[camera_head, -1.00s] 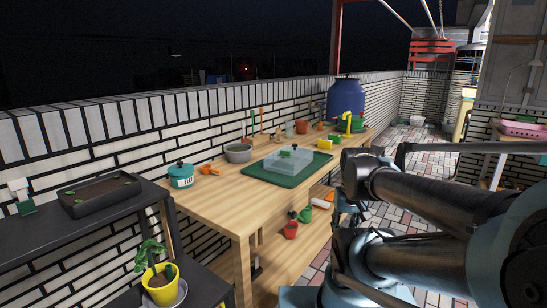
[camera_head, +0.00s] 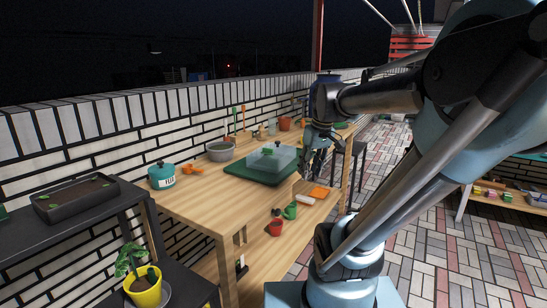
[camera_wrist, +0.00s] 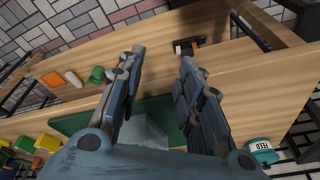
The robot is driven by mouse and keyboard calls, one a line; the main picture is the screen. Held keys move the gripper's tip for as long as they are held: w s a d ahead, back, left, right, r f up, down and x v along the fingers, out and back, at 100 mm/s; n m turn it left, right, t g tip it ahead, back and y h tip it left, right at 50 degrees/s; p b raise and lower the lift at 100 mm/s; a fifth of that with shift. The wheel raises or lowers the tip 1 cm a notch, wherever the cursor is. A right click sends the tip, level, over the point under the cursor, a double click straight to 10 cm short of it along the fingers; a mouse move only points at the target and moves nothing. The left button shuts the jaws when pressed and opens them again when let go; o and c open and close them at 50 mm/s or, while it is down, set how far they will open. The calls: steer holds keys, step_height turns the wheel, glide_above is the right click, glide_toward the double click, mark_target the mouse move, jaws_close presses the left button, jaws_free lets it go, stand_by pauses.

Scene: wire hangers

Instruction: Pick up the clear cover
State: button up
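My gripper (camera_head: 312,160) hangs beside the right end of the tray in the head view, apart from the cover. In the wrist view my gripper (camera_wrist: 163,55) has its two fingers spread with nothing held between them.
A teal pot (camera_head: 161,176), an orange tool (camera_head: 191,169) and a grey bowl (camera_head: 220,150) stand left of the tray on the table (camera_head: 200,205). A red pot (camera_head: 276,227) and green watering can (camera_head: 290,211) are on the lower shelf. A potted plant (camera_head: 143,288) is at bottom left.

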steer(key=w+a+r+n+y, duration=0.1)
steer(key=w+a+r+n, duration=0.25)
steer(key=w+r, duration=0.65)
steer(key=n+y, duration=0.1)
steer(key=n, duration=0.3)
glide_toward(272, 153)
steer(key=w+a+f, duration=0.1)
steer(key=f, duration=0.1)
steer(key=w+a+f, duration=0.1)
steer(key=f, duration=0.1)
steer(key=w+a+f, duration=0.1)
steer(key=a+f, duration=0.1)
steer(key=shift+f, duration=0.15)
steer(key=shift+c, duration=0.5)
jaws_close()
